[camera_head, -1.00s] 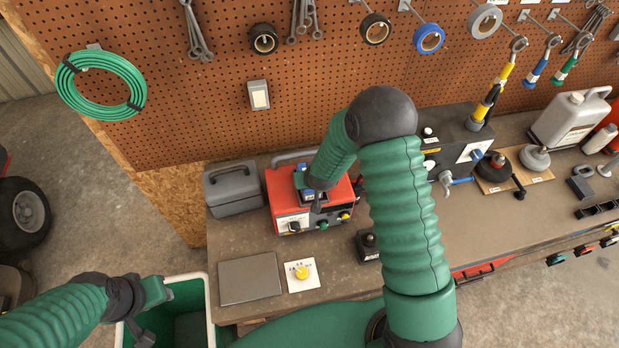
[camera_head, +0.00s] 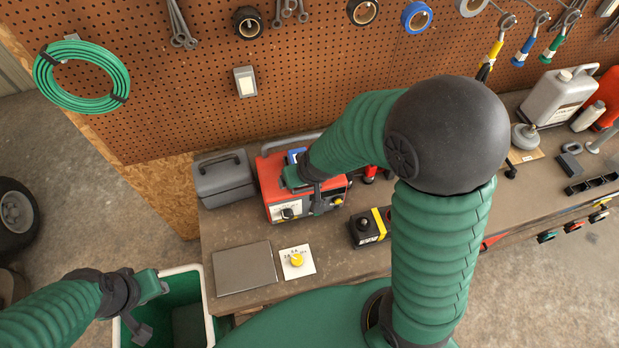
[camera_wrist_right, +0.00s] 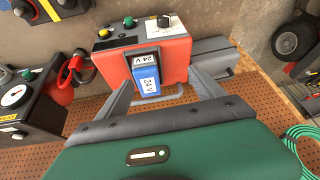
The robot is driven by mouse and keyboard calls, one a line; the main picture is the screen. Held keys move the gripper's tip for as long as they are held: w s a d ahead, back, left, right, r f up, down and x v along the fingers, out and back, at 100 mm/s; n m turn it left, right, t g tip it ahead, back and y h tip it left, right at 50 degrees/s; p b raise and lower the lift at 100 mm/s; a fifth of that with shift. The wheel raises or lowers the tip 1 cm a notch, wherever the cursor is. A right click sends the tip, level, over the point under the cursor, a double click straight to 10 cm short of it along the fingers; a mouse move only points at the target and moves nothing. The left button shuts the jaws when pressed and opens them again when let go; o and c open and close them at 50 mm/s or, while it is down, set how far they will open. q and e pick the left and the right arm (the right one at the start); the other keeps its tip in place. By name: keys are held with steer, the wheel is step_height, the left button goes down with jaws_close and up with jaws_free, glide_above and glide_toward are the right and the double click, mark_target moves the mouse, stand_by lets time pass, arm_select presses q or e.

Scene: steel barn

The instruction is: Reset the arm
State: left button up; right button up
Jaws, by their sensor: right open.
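My right arm reaches from the lower right over the bench to the red charger box (camera_head: 277,183). My right gripper (camera_head: 304,184) is at the box's top, partly hidden by its own wrist. In the right wrist view, the fingers of my right gripper (camera_wrist_right: 160,80) are spread apart on either side of a blue 24V block (camera_wrist_right: 147,82), which sits in the red box (camera_wrist_right: 172,55). I see a gap between each finger and the block. My left gripper (camera_head: 153,308) is open and empty over the green bin (camera_head: 204,290) at lower left.
A grey case (camera_head: 224,181) stands left of the red box. A flat grey plate (camera_head: 245,268) and a yellow knob on a white card (camera_head: 297,260) lie in front. A black button box (camera_head: 368,228) is beside my right forearm. Pegboard (camera_head: 180,95) rises behind.

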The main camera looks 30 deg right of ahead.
steer(key=s+a+r+n+g, duration=0.1)
steer(key=s+g, duration=0.1)
steer(key=s, duration=0.8)
steer(key=shift+a+r+n+g, duration=0.3)
steer(key=shift+n, duration=0.1)
steer(key=shift+s+r, duration=0.1)
steer(key=shift+s, duration=0.15)
steer(key=shift+w, duration=0.15)
